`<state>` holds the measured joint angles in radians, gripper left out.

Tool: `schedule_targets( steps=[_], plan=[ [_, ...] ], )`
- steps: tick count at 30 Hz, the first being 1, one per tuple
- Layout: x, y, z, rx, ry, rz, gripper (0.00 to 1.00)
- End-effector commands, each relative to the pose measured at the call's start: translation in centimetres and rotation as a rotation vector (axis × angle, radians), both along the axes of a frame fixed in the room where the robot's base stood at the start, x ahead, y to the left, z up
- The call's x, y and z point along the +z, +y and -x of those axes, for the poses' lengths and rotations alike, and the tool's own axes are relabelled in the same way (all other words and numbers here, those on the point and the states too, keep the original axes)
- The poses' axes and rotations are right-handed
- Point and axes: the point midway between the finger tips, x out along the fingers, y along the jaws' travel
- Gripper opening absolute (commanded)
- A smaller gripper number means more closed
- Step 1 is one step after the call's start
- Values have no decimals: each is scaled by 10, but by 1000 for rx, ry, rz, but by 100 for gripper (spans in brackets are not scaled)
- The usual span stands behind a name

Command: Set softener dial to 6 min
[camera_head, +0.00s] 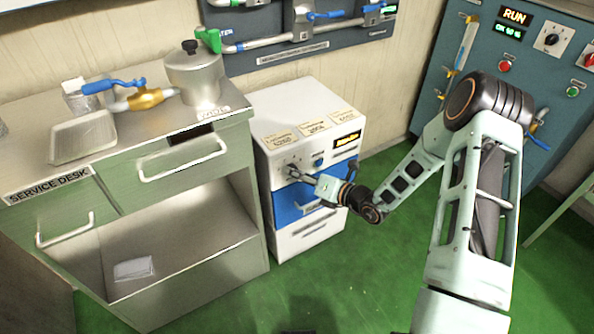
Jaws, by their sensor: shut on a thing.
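The softener looks to be the white cabinet (257,112) with a blue band, beside the service desk. Its upper front panel carries a small amber display (346,140), too small to read, and small controls. My gripper (296,174) is at the left part of this panel, shut on the small dial (291,168) there. The fingers hide most of the dial, so its pointer and setting cannot be read. My arm reaches in from the right.
The service desk (130,152) stands left, bearing a metal pot (194,82), a tray (82,139) and a blue-handled brass valve (146,99). A teal control panel (478,75) with a RUN display is at the back right. Green floor (330,285) is clear in front.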

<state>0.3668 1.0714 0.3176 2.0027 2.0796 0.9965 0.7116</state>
Motion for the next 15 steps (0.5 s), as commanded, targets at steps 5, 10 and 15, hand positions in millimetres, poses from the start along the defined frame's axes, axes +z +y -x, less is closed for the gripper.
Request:
schedule_targets(
  steps=[5, 10, 15],
  plan=[
    [0, -2, -1, -3, 95, -141, 5],
    [-2, -3, -1, -3, 184, -275, 5],
    [-4, -3, -1, -3, 276, -409, 5]
  ],
)
